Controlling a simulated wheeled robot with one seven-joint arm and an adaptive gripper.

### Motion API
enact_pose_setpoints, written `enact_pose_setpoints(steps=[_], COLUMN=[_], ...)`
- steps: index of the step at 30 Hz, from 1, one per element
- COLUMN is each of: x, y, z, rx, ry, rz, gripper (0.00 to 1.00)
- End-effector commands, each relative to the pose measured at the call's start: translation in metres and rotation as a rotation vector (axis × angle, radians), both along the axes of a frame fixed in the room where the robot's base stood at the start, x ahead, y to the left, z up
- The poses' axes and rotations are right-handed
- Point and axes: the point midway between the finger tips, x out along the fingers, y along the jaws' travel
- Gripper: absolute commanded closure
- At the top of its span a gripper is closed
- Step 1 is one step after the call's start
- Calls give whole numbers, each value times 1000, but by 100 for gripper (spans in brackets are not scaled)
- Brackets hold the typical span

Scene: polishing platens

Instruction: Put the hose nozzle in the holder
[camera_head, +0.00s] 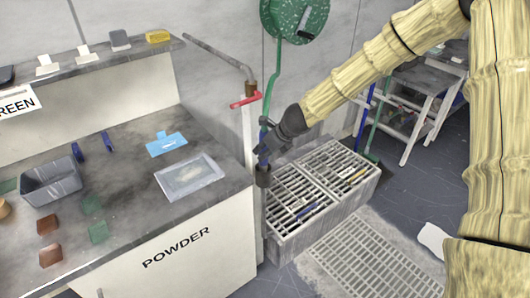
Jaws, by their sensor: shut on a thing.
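My gripper (264,153) is at the centre of the head view, reaching in from the right, by the sink's back left corner. It is shut on the hose nozzle, which is mostly hidden by the dark fingers. The green hose (276,75) runs down from the reel to the gripper. A dark cup-like holder (263,176) stands just below the fingertips, beside the counter's right edge. I cannot tell whether the nozzle's tip is above the holder or inside it.
A pipe with a red lever (245,100) stands close left of my gripper. The grated sink (335,205) is below right. The powder counter (125,245) carries a grey bin (50,182), a tray (188,177) and several small blocks. A green reel (292,18) hangs behind.

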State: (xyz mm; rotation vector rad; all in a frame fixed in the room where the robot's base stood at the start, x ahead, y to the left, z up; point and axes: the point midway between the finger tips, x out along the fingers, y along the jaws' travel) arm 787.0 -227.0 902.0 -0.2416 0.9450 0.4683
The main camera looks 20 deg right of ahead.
Motion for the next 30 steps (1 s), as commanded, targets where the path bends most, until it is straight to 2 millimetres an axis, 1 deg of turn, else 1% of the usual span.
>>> enact_pose_setpoints(steps=[1,11,15,21,30], x=[1,5,4,4,5], y=[1,1,1,1,1], z=[3,4,-9,-22,-25], rx=[-5,-18,-15,-15,-17], ry=[3,23,27,26,24], rz=[1,-3,-4,-4,-4], gripper=[100,100,100,100,100])
